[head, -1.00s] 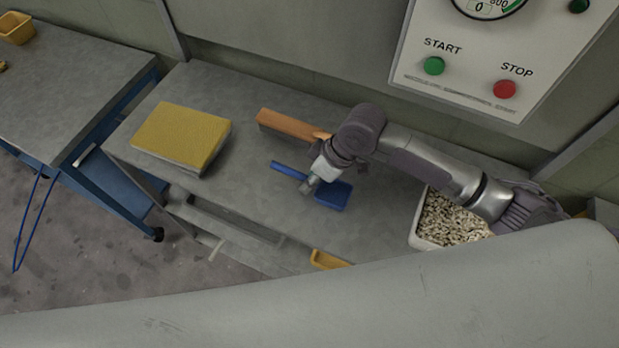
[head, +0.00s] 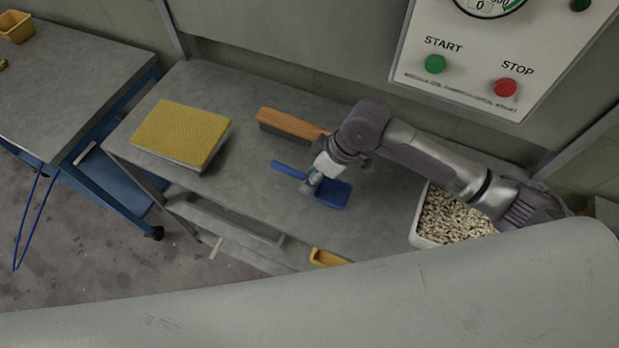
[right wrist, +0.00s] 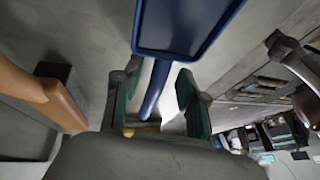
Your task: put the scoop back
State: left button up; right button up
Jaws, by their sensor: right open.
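A blue scoop (head: 332,194) lies on the grey bench, its handle pointing to the upper left in the head view. My right gripper (head: 307,187) is over the scoop, near where the handle meets the pan. In the right wrist view the blue scoop pan (right wrist: 185,25) fills the top, and its handle runs down between the two open green-padded fingers of the right gripper (right wrist: 160,95). The fingers stand apart from the handle on both sides. My left gripper is not in view.
A wooden-handled brush (head: 290,124) lies behind the scoop. A white bin of pale pellets (head: 416,238) stands at the right. A yellow pad on a stack (head: 182,132) lies at the left. A yellow container (head: 327,258) is at the front edge. Bare bench (head: 235,180) lies left of the scoop.

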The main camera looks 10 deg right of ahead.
jog(key=v, duration=1)
jog(key=shift+d+r+b, duration=0.15)
jog(key=shift+r+b, duration=0.15)
jog(key=shift+r, duration=0.05)
jog(key=shift+s+f, duration=0.1)
dwell(0.6)
